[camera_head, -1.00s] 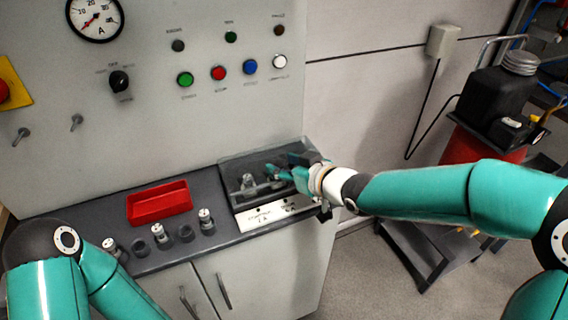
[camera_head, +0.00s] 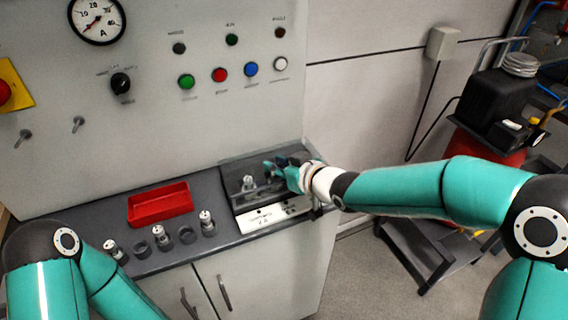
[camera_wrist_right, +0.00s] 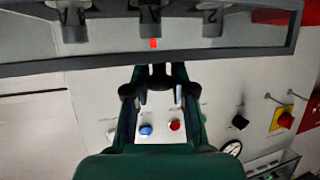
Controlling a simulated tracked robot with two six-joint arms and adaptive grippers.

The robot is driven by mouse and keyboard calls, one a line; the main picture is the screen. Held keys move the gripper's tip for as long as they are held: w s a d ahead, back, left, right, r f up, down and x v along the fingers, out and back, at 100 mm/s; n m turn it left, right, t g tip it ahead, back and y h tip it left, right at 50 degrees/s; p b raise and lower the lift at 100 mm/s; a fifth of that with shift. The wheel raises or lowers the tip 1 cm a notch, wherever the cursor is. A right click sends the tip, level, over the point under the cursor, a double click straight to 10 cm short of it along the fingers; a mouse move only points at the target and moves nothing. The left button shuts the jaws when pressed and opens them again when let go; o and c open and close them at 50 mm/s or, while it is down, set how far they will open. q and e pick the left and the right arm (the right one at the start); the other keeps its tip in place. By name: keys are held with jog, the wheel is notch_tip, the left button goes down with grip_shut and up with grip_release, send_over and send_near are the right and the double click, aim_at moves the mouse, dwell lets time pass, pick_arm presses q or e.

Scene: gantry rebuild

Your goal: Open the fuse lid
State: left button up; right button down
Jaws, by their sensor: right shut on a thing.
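The fuse box (camera_head: 227,167) is a dark grey housing at the right end of the ledge, with a white label plate (camera_head: 270,216) along its front. In the right wrist view, the lid shows as a dark-framed clear panel (camera_wrist_right: 110,56), with several fuses (camera_wrist_right: 150,20) visible beyond it. My right gripper (camera_head: 281,174) is at the box; in its wrist view (camera_wrist_right: 158,84) the fingers are shut on a small dark piece at the lid's frame. I cannot tell the lid's exact angle. My left arm is at lower left; its gripper is not visible.
A red tray (camera_head: 160,203) and several fuses (camera_head: 160,237) in or beside round holders occupy the ledge to the left. The control panel (camera_head: 200,120) with gauge and buttons rises behind. A black and red machine (camera_head: 495,110) stands at right.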

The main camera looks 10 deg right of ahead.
aim_at(271, 156)
jog(key=shift+w+d, duration=0.1)
jog(key=shift+d, duration=0.4)
jog(key=shift+a+r, duration=0.15)
jog(key=shift+a, duration=0.15)
jog(key=shift+r, duration=0.2)
jog(key=shift+w+a+r+p, duration=0.1)
jog(key=shift+w+r+p, duration=0.25)
jog(key=shift+r+p, duration=0.25)
jog(key=shift+w+a+r+p, duration=0.25)
jog(key=shift+w+r+p, duration=0.55)
jog(key=shift+p, duration=0.25)
jog(key=shift+w+a+r+p, duration=0.3)
jog(key=shift+w+r+p, duration=0.3)
jog(key=shift+w+p, duration=0.35)
jog(key=shift+w+a+r+p, duration=0.15)
jog(key=shift+w+p, duration=0.2)
jog(key=shift+p, duration=0.1)
jog(key=shift+w+a+r+p, duration=0.1)
jog(key=shift+w+p, duration=0.25)
jog(key=shift+p, duration=0.05)
